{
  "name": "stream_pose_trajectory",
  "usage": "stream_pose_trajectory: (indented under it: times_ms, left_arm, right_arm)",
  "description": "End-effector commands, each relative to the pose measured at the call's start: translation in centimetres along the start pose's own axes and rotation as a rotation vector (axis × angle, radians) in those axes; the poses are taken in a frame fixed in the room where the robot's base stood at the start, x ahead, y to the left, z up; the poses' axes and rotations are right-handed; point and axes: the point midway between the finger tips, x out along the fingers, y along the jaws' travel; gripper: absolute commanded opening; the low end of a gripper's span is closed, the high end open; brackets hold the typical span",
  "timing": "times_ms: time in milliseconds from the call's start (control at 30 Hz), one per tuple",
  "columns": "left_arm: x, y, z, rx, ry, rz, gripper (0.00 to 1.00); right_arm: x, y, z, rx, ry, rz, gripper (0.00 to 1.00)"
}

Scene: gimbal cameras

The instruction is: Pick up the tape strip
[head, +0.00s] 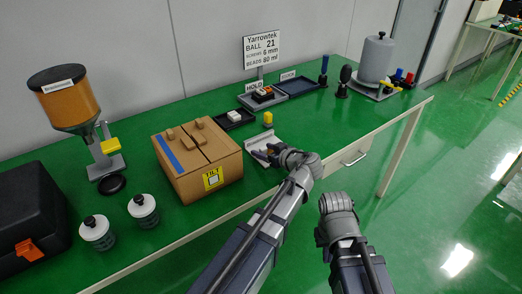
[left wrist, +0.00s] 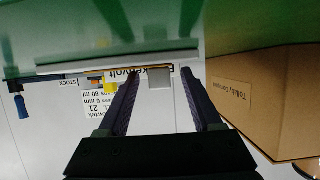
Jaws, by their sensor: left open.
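A blue strip (head: 180,157) that looks like tape lies along the left part of the top of a brown carton (head: 226,164). My left gripper (head: 262,153) is right of the carton, low over a white plate (head: 259,140) near the table's front edge. Its fingers are apart in the left wrist view (left wrist: 161,76), and I see nothing held between them. The carton (left wrist: 265,95) stands at the right there; the blue strip does not show in that view. My right gripper (head: 335,202) hangs in front of the table; its fingers are hidden.
On the green table stand an orange-filled hopper (head: 66,100), two white-lidded jars (head: 98,232) (head: 143,210), a black case (head: 30,222), a yellow cylinder (head: 268,119), a small black tray (head: 235,123), a sign (head: 262,47) and a grey cylinder (head: 376,58). The table's right front is clear.

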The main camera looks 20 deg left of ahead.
Motion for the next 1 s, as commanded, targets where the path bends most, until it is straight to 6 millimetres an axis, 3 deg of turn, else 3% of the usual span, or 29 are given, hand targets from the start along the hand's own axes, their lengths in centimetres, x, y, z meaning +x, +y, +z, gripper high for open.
stream_pose_trajectory:
  times_ms: [100, 667, 1000]
  left_arm:
    - [-0.03, -0.03, -0.05, 0.000, 0.000, 0.000, 0.65]
    - [-0.01, -0.04, -0.05, 0.000, 0.000, 0.000, 0.02]
    - [-0.01, -0.05, -0.04, 0.000, 0.000, 0.000, 0.00]
  right_arm:
    - [-0.06, 0.02, 0.04, 0.000, 0.000, 0.000, 0.00]
    - [-0.05, 0.02, 0.02, 0.000, 0.000, 0.000, 0.00]
    - [-0.05, 0.02, 0.02, 0.000, 0.000, 0.000, 0.00]
